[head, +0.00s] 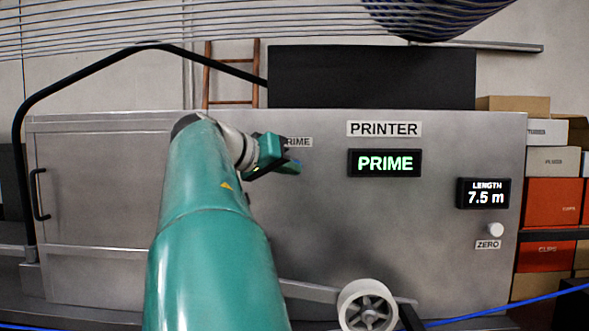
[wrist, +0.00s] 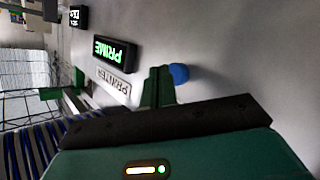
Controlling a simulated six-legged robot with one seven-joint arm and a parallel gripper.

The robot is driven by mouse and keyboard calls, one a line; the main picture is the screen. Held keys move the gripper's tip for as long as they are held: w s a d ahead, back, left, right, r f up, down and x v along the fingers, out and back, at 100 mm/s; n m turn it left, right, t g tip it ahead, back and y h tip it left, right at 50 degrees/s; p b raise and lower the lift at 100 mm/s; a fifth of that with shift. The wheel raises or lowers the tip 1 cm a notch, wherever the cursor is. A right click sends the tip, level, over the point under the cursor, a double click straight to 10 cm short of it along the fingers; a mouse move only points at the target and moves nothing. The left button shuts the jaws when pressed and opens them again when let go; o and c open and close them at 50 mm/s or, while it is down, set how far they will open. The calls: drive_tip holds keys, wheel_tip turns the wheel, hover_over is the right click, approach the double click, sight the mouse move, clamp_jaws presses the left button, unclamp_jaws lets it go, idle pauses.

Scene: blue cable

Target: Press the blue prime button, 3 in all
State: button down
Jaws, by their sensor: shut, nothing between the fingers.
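The blue prime button (wrist: 179,73) shows in the wrist view as a small round knob on the grey panel. My gripper (wrist: 160,86) is shut and empty, with its green fingertips right beside the button; I cannot tell whether they touch it. In the head view my gripper (head: 292,167) is in front of the panel, just below the partly covered PRIME label (head: 299,142), and the button is hidden there. The printer display (head: 385,163) reads PRIME in green, and it also shows in the wrist view (wrist: 115,53).
The grey printer cabinet (head: 430,260) fills the front. To the right are a length display (head: 484,194) reading 7.5 m and a white ZERO knob (head: 495,230). A white wheel (head: 368,306) sits low in front, and a blue cable (head: 500,311) runs at lower right.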

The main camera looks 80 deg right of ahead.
drive_tip(key=shift+d, duration=0.1)
drive_tip(key=shift+w+d, duration=0.1)
drive_tip(key=shift+d, duration=0.25)
drive_tip(key=shift+w+d, duration=0.2)
drive_tip(key=shift+d, duration=0.55)
idle(1.0)
drive_tip(key=shift+a, duration=0.1)
drive_tip(key=shift+s+a, duration=0.15)
drive_tip(key=shift+a, duration=0.4)
drive_tip(key=shift+s+a, duration=0.15)
drive_tip(key=shift+a, duration=0.35)
drive_tip(key=a, duration=0.2)
drive_tip(key=s+a, duration=0.1)
drive_tip(key=a, duration=0.2)
